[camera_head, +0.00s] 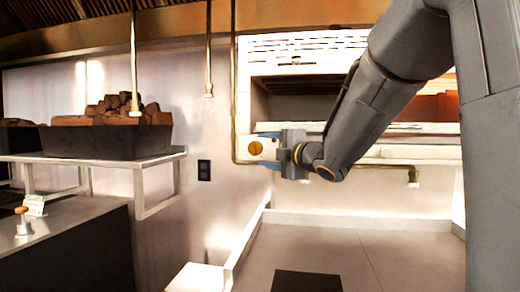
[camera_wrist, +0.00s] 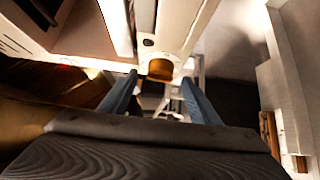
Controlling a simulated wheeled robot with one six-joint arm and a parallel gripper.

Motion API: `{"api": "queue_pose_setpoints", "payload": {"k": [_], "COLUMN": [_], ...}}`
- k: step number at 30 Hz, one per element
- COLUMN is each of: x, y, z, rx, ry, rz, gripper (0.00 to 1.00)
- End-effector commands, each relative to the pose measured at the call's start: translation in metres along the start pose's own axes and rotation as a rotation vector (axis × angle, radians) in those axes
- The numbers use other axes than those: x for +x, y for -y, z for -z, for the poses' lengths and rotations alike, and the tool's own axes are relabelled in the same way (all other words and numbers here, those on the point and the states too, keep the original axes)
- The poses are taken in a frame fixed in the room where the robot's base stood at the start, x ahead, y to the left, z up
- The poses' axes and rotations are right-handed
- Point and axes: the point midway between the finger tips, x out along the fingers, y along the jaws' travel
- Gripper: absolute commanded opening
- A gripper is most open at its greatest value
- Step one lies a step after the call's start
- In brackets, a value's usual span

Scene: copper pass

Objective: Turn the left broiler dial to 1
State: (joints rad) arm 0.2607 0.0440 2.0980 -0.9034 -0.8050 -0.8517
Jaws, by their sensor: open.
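The broiler (camera_head: 300,41) is a white unit with a dark open cavity on the back wall in the head view. A round brass dial (camera_head: 256,149) shows at the left end of its lower front, by my gripper (camera_head: 268,150). In the wrist view the dial (camera_wrist: 160,69) sits on the end of a white bar, between the two blue fingertips of my gripper (camera_wrist: 160,80). The fingers are open, one on each side of the dial, with gaps visible. I cannot tell how far the dial lies beyond the tips. No dial markings are legible. My arm hides much of the broiler's right side.
A brass pipe (camera_head: 235,80) runs down beside the broiler's left edge. A white shelf (camera_head: 160,157) at the left bears a dark tray (camera_head: 90,143) of brown lumps. A dark mat (camera_head: 306,282) lies on the open tiled floor (camera_head: 320,249).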

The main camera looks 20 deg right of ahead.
Motion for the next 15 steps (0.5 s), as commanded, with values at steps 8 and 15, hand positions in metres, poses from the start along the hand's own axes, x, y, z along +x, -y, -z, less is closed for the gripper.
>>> {"api": "queue_pose_setpoints", "payload": {"k": [8,15], "x": [0.031,0.036], "y": [0.000,0.001], "z": [0.000,0.000], "rx": [0.002,0.002], "ry": [0.001,0.001], "rz": [0.001,0.001], "gripper": [0.56,0.56]}}
